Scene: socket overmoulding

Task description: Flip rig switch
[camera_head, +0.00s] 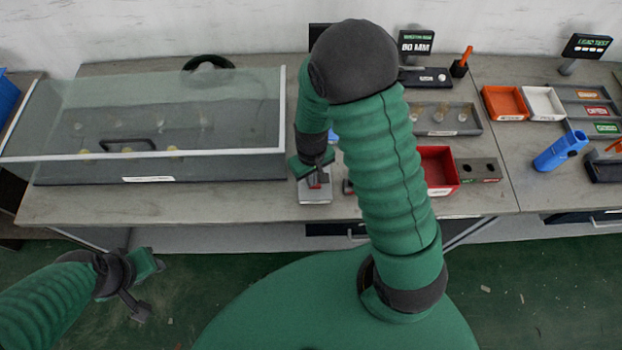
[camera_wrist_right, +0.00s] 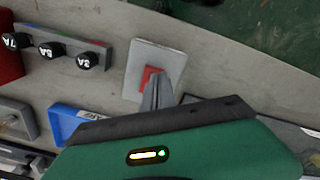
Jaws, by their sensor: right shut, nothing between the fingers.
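The rig switch is a red rocker (camera_wrist_right: 150,76) on a pale grey plate (camera_wrist_right: 135,88) in the right wrist view. In the head view the grey plate (camera_head: 315,197) lies near the table's front edge, with a bit of red on it. My right gripper (camera_head: 318,178) is shut and empty, pointing down at the switch. In the right wrist view its fingertips (camera_wrist_right: 157,84) are at the red rocker and hide part of it; I cannot tell whether they touch. My left gripper (camera_head: 148,285) is open and empty, low in front of the table.
A glass-sided case (camera_head: 150,167) fills the table's left. A red bin (camera_head: 440,168) stands right of my right arm. In the right wrist view a grey block with several labelled black knobs (camera_wrist_right: 50,49) and a blue tray (camera_wrist_right: 70,122) are near the switch.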

